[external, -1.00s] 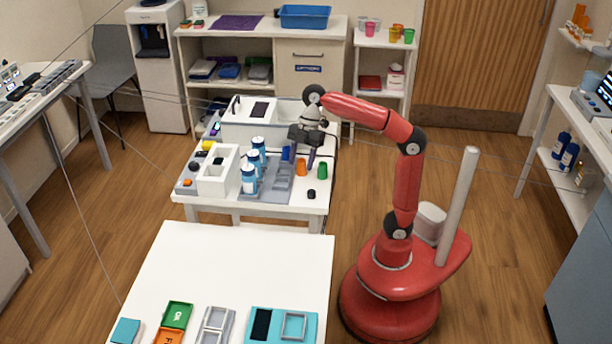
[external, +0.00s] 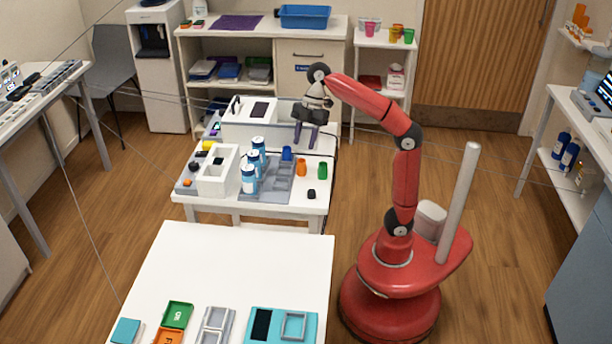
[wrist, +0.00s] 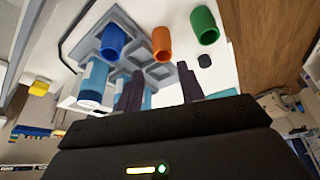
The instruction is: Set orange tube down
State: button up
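The orange tube (external: 301,167) stands on the white table near its right side, between a blue tube (external: 286,153) and a green tube (external: 322,171). The orange tube (wrist: 161,44) also shows in the wrist view, with the blue tube (wrist: 113,42) to its left and the green tube (wrist: 204,25) to its right. My gripper (external: 305,141) is above and behind the orange tube, apart from it. Its two dark fingers are spread with nothing visible between them; they also show in the wrist view (wrist: 163,92).
A white box (external: 248,126) stands at the back left of my gripper. The front table (external: 225,270) has open space.

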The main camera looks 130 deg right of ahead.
jog(key=w+d+r+n+t+h+b, duration=0.1)
jog(key=w+d+r+n+h+b, duration=0.15)
jog(key=d+h, duration=0.3)
jog(key=w+d+r+n+t+h+b, duration=0.1)
jog(key=w+d+h+b, duration=0.2)
jog(key=d+h, duration=0.25)
jog(key=s+d+r+n+t+h, duration=0.3)
jog(key=s+r+n+t+h, duration=0.4)
jog(key=s+r, duration=0.35)
jog(key=s+a+f+n+t+y+b, duration=0.2)
jog(key=a+f+n+t+y, duration=0.2)
jog(key=a+n+t+y, duration=0.55)
jog(key=n+g+y, duration=0.5)
jog(key=n+y, duration=0.2)
jog(key=n, duration=0.4)
send_near(305, 161)
jog(key=shift+w+d+f+p, duration=0.1)
jog(key=shift+w+d+p, duration=0.05)
jog(key=shift+w, duration=0.45)
jog(key=shift+w+d+f+p, duration=0.15)
jog(key=shift+w, duration=0.45)
jog(key=shift+w+d+f, duration=0.1)
jog(key=shift+w, duration=1.4)
jog(key=shift+w+d+f, duration=0.1)
jog(key=shift+w+f, duration=0.05)
jog(key=shift+w, duration=1.4)
